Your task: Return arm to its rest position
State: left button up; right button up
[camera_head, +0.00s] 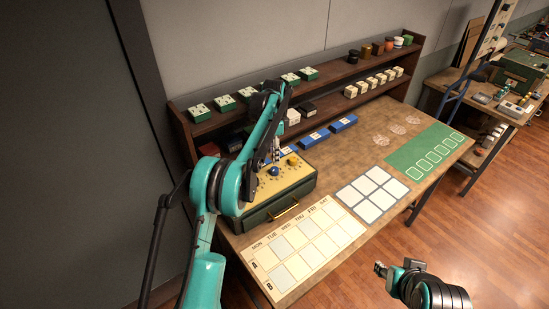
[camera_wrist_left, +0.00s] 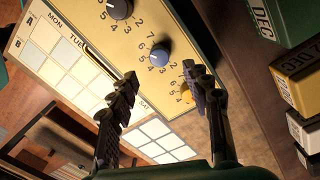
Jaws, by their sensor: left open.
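My left arm (camera_head: 215,185), teal and black, rises from the lower left and bends over the workbench. My left gripper (camera_head: 274,155) hangs above the yellow-topped box with knobs. In the left wrist view my left gripper (camera_wrist_left: 160,85) is open, its two dark fingers apart with nothing between them. The box's yellow panel (camera_wrist_left: 135,42), with a blue-grey knob (camera_wrist_left: 159,55) and a dark knob (camera_wrist_left: 119,8), lies beyond the fingertips. My right gripper (camera_head: 380,268) shows at the lower right, out over the floor; its jaws are too small to read.
The box (camera_head: 298,196) stands on the bench beside a weekday chart (camera_head: 284,245). A white-celled grid (camera_head: 372,194) and green mat (camera_head: 425,151) lie to the right. A two-tier shelf (camera_head: 210,124) with small boxes runs behind. The wooden floor (camera_head: 480,240) to the right is clear.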

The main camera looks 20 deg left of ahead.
dwell(0.4)
pick_arm(q)
jog(key=s+d+r+n+t+b, duration=0.1)
jog(key=s+r+n+t+b, duration=0.2)
jog(key=s, duration=0.6)
jog(key=s+d+r+n+t+b, duration=0.1)
jog(key=s+r+n+b, duration=0.15)
jog(key=s+r, duration=0.5)
jog(key=s+f+n+t+b, duration=0.1)
jog(key=s+f+n+t, duration=0.1)
jog(key=s+f, duration=0.4)
jog(key=s+d+f+n+t+b, duration=0.1)
jog(key=s+f+n, duration=0.4)
jog(key=s, duration=1)
notch_tip(320, 180, down, 2)
jog(key=shift+d+f+t+b, duration=0.1)
jog(key=shift+d+t+b, duration=0.1)
jog(key=shift+t+b, duration=0.2)
jog(key=shift+s, duration=0.1)
